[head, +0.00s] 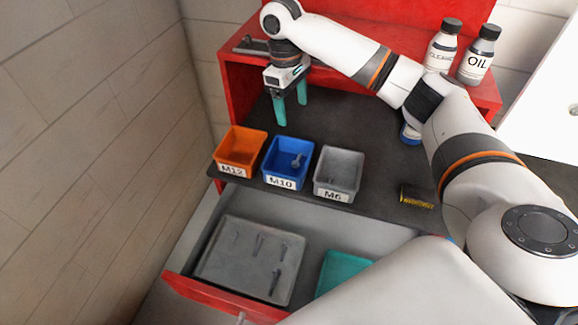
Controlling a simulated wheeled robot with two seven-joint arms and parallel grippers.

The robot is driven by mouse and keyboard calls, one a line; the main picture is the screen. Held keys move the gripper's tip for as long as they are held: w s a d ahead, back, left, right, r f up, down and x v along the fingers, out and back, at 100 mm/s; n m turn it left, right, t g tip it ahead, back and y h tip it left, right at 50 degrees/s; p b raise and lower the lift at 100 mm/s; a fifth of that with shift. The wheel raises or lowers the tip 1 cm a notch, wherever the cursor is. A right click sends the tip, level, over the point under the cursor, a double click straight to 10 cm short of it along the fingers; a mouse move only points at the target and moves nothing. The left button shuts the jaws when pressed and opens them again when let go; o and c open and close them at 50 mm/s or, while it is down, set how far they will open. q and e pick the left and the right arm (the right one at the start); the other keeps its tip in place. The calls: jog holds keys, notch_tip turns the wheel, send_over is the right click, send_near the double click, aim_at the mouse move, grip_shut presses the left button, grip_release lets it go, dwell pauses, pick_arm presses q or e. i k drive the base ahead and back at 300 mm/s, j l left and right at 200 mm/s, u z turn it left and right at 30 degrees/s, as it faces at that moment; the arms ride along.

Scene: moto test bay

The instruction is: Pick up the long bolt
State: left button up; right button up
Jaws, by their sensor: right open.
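Several bolts lie in a grey tray (218,268) inside the open drawer. The one that looks longest, a grey bolt (276,278), lies toward the tray's front right. A shorter bolt (258,244) lies near the tray's middle, and small ones lie nearby. My right gripper (291,112) points down with its teal fingers apart and nothing between them. It is over the back left of the dark bench top, behind the bins and well away from the tray. My left gripper is not in view.
Orange M12 (228,170), blue M10 (278,184) and grey M6 (333,195) bins stand along the bench's front edge. A teal tray (340,268) sits in the drawer. Cleaner (444,48) and oil (477,68) bottles stand on the red shelf. A wall is at left.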

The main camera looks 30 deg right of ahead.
aim_at(277, 272)
jog(key=k+j, duration=1.55)
jog(key=k, duration=0.15)
